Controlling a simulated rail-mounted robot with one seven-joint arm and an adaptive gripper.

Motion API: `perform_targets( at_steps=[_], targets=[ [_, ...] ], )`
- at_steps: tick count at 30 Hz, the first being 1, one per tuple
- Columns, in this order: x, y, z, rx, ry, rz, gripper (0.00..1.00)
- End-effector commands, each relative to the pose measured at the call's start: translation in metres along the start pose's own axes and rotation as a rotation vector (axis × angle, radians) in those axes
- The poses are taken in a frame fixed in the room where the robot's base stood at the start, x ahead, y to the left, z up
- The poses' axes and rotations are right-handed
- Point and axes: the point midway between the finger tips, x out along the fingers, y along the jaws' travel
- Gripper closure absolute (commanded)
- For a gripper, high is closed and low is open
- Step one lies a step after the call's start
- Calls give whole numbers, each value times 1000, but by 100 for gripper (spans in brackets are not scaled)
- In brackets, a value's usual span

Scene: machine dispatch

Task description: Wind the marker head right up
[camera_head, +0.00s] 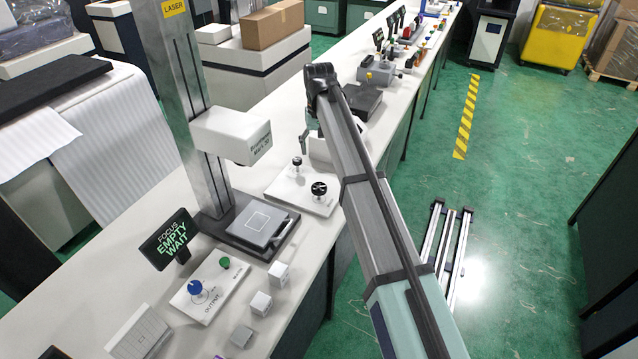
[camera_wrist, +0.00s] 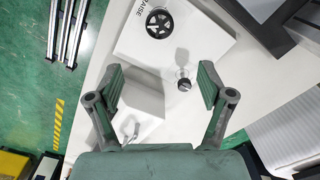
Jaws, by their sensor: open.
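The marker head (camera_head: 232,135) is a white box on a tall grey column (camera_head: 178,75), well above a grey plate (camera_head: 262,222) with a square outline. To its right, a white panel (camera_head: 275,188) carries a black handwheel (camera_head: 319,189) and a smaller dark-topped knob (camera_head: 297,161). In the wrist view the spoked handwheel (camera_wrist: 162,24) sits beside the word RAISE, with the knob (camera_wrist: 184,84) below it. My gripper (camera_wrist: 160,82) is open and empty; the knob appears between its fingers nearer the right one, apart from them. In the head view my arm partly hides the gripper.
A display (camera_head: 172,238) reads FOCUS EMPTY WAIT. An OUTPUT panel (camera_head: 208,303) has blue and green knobs. Small light cubes (camera_head: 278,274) stand near the bench's front edge. A white block (camera_wrist: 140,95) lies below the gripper.

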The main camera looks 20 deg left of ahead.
Motion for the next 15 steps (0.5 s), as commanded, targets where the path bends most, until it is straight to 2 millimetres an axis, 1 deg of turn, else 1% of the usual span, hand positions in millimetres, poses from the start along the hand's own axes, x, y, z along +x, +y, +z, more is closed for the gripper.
perform_targets(
  at_steps=[15],
  targets=[
    [99, 1, 1, 0, -3, 0, 20]
  ],
)
